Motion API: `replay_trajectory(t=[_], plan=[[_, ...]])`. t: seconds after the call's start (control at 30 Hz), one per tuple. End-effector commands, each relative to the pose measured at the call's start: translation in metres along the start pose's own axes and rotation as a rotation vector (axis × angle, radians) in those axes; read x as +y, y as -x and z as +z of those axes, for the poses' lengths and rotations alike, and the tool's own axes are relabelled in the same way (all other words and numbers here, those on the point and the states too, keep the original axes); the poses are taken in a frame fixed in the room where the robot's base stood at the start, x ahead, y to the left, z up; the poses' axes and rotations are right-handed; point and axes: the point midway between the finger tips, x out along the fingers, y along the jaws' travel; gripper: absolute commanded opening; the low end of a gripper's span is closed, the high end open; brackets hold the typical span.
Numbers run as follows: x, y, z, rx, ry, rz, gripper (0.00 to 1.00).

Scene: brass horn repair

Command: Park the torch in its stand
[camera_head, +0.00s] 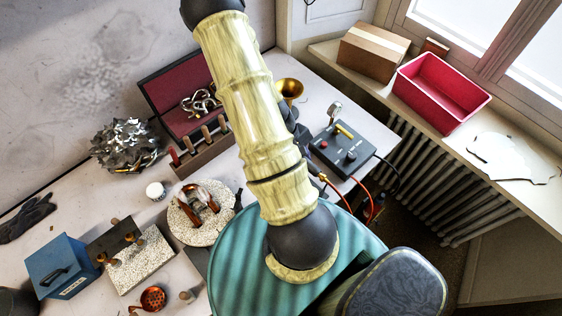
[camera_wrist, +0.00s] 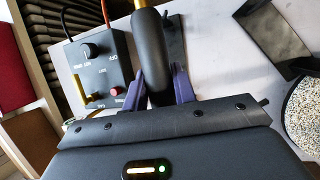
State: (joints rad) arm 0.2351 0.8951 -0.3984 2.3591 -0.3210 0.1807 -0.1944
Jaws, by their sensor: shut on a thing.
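The torch (camera_wrist: 152,50) has a thick black handle and a brass-coloured part at the top edge of the wrist view. My gripper (camera_wrist: 157,88) has its two purple fingers closed on either side of the black handle. In the head view my arm hides most of the gripper and the torch. A small brass-coloured piece with an orange hose (camera_head: 322,177) shows just right of my arm. A dark flat piece (camera_wrist: 177,42) lies right beside the handle in the wrist view; I cannot tell whether it is the stand. No stand is clearly visible.
A dark control box (camera_head: 342,148) with a gauge, yellow lever and hoses stands right of my arm; it is close left of the torch in the wrist view (camera_wrist: 98,70). A brass horn bell (camera_head: 290,90) is behind. A round speckled board (camera_head: 183,228) lies left.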

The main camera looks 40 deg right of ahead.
Motion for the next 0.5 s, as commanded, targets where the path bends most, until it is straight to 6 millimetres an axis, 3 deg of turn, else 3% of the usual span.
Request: replay_trajectory(t=[0.17,0.5], plan=[[0.0130,-0.0095,0.0092,-0.006,-0.023,-0.012,0.04],[0.0137,-0.0098,0.0098,-0.006,-0.023,-0.012,0.04]])
